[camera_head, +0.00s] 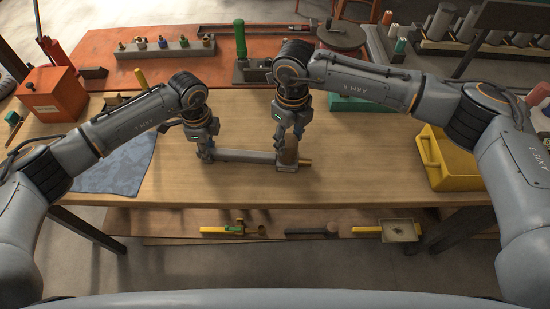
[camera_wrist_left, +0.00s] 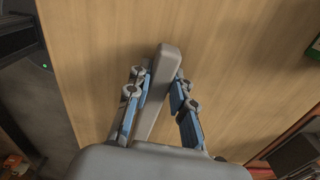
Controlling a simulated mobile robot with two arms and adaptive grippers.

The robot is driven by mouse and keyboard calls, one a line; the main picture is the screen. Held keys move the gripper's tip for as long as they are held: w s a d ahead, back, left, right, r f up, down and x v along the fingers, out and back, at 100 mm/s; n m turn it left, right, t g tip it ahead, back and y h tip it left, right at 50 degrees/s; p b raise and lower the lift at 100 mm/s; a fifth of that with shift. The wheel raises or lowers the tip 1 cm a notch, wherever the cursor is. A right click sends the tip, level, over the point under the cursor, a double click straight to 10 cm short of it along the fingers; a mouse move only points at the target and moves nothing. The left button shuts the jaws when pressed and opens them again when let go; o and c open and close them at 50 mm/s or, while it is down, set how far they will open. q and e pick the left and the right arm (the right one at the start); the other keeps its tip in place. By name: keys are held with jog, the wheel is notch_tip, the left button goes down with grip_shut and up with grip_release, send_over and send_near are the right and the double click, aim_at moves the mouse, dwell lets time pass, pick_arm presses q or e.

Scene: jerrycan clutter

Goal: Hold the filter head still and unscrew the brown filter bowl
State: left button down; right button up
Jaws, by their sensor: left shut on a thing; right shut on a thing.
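The brown filter bowl (camera_head: 289,153) stands upright near the front middle of the bench, under my right gripper (camera_head: 289,140). My right gripper is shut on its upper part from above, and the fingers hide some of it. The grey filter head (camera_head: 286,167) shows at the foot of the bowl, with a brass fitting (camera_head: 305,162) on its right. A long grey bar (camera_head: 245,156) runs left from there, low over the bench. My left gripper (camera_head: 205,150) is shut on the bar's left end. In the left wrist view, the gripper's fingers (camera_wrist_left: 160,98) lie on both sides of the bar (camera_wrist_left: 162,75).
A blue cloth (camera_head: 115,165) lies on the wooden bench (camera_head: 235,188) at left. A yellow box (camera_head: 445,160) stands at right. A green-handled tool (camera_head: 240,40) and a row of fittings (camera_head: 165,47) are behind. Loose tools lie on the shelf below. The bench in front is clear.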

jog(key=n, duration=0.4)
jog(key=o, duration=0.9)
jog(key=shift+c, duration=0.2)
jog(key=shift+r, duration=1.55)
jog(key=o, duration=0.6)
jog(key=shift+c, duration=0.2)
